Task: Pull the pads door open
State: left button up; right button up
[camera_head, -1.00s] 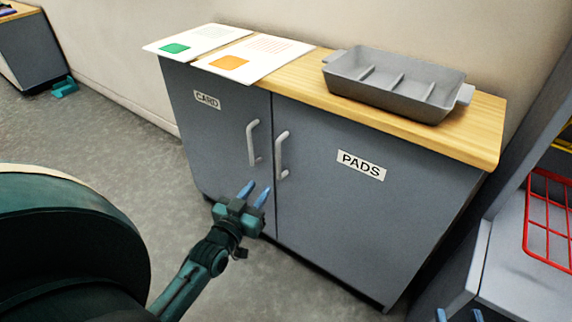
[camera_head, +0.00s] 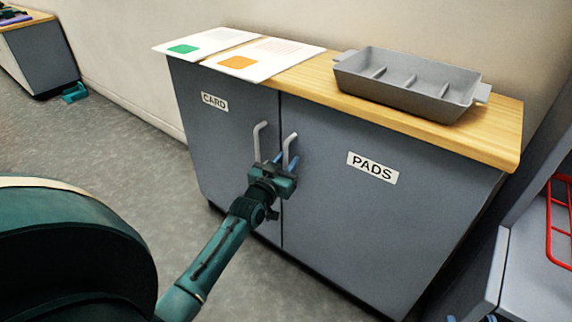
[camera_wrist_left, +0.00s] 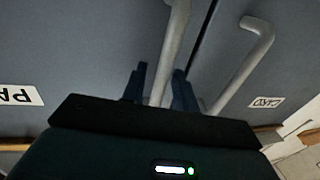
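The pads door (camera_head: 350,215) is the right door of the grey cabinet, marked with a PADS label (camera_head: 372,168); it is closed. Its pale handle (camera_head: 286,148) is a vertical bar near the door's left edge. My left gripper (camera_head: 282,160) is at this handle with its blue fingers apart. In the left wrist view the pads handle (camera_wrist_left: 172,45) runs between the two fingers (camera_wrist_left: 158,88), with gaps still visible. My right gripper (camera_head: 471,319) shows only as blue fingertips, apart, at the bottom edge.
The closed card door (camera_head: 225,135) has its own handle (camera_head: 257,142) close beside the pads handle. On the wooden top (camera_head: 505,135) are a grey divided tray (camera_head: 400,95) and two printed sheets. A red wire rack (camera_head: 560,235) is at the right. Grey floor lies in front.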

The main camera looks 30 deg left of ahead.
pick_arm(q)
jog(key=shift+c, duration=0.3)
grip_shut()
dwell(0.3)
